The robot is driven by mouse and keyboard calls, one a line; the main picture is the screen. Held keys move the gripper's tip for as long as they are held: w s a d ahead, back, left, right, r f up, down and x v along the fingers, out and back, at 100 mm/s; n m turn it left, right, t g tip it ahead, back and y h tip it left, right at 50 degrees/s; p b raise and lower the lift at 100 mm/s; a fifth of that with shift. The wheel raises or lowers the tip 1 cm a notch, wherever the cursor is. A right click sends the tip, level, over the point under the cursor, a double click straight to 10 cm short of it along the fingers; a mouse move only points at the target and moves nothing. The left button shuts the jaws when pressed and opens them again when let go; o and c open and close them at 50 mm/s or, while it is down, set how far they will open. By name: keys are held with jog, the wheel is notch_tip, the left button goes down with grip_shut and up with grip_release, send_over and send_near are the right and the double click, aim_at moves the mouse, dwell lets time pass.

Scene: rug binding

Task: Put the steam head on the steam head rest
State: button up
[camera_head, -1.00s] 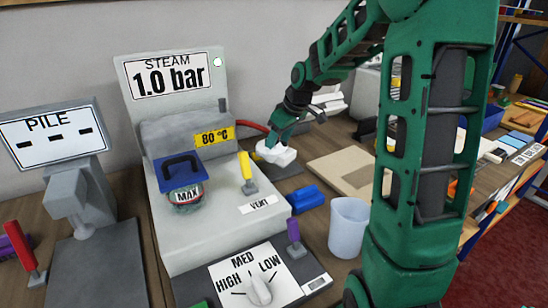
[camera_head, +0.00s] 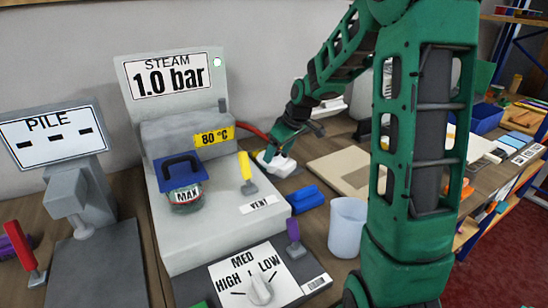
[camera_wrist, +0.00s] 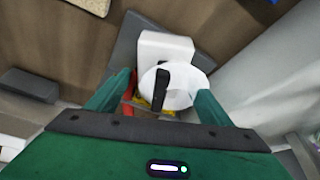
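The white steam head (camera_head: 276,164) lies on the dark grey rest (camera_head: 294,170), behind the steam machine's right side. In the wrist view the steam head (camera_wrist: 165,50) shows a white block, a round white part and a black upright grip, over the grey rest (camera_wrist: 126,45). My gripper (camera_head: 280,152) is just above and around the steam head. In the wrist view the green fingers of my gripper (camera_wrist: 163,92) stand wide apart on either side of the black grip, with gaps showing. The steam head's underside is hidden.
The steam machine (camera_head: 215,225) stands to the left, with a yellow lever (camera_head: 246,168) near my gripper. A red hose (camera_head: 252,128) runs behind. A blue block (camera_head: 306,198), a pale cup (camera_head: 347,226) and a beige board (camera_head: 345,170) lie nearby.

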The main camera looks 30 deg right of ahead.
jog(key=v, duration=1.2)
dwell(0.5)
